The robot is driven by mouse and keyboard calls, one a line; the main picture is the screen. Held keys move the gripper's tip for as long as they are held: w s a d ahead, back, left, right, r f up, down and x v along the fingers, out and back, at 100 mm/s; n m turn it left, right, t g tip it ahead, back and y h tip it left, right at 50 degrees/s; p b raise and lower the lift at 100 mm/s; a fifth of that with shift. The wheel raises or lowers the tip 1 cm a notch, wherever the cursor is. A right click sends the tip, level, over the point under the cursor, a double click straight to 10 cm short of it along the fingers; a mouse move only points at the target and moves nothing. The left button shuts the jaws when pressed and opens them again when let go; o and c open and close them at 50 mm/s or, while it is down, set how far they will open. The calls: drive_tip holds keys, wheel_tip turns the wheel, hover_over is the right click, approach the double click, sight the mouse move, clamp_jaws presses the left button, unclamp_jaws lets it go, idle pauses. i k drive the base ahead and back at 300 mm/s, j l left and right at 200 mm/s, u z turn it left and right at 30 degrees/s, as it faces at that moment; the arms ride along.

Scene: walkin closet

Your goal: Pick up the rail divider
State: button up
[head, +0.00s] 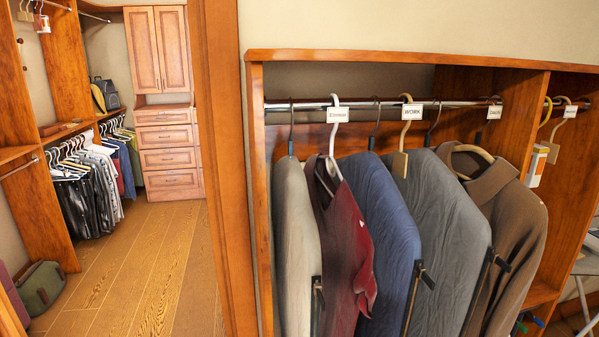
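Several small white labelled tags, which look like rail dividers, hang on the metal rail (380,104) of the wooden closet unit in the head view. One tag (337,115) is at the left, its lettering too small to read surely. The middle tag (411,112) reads "WORK". Another tag (494,112) hangs near the upright panel at the right. A further tag (570,111) is in the right compartment. Which one the task means cannot be told. My gripper is not in view.
Garments hang close together under the rail: a grey one (294,230), a maroon shirt (345,250), a blue one (385,220), a grey jacket (445,200) and a brown coat (510,210). A wooden door frame (227,160) stands left. Wooden floor (150,260) beyond is clear.

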sight(554, 130)
drive_tip(key=k+l+z, duration=0.1)
drive_tip(key=z, duration=1.05)
drive_tip(key=i+l+u, duration=0.1)
drive_tip(key=u, duration=0.3)
drive_tip(key=i+l+u, duration=0.1)
drive_tip(key=u, duration=0.35)
drive_tip(key=i+l+u, duration=0.15)
drive_tip(key=l, duration=0.3)
drive_tip(key=i+l+u, duration=0.2)
drive_tip(key=l, duration=0.25)
drive_tip(key=l+u, duration=0.15)
drive_tip(key=l, duration=0.3)
drive_tip(key=i+l+u, duration=0.15)
drive_tip(key=l, duration=0.35)
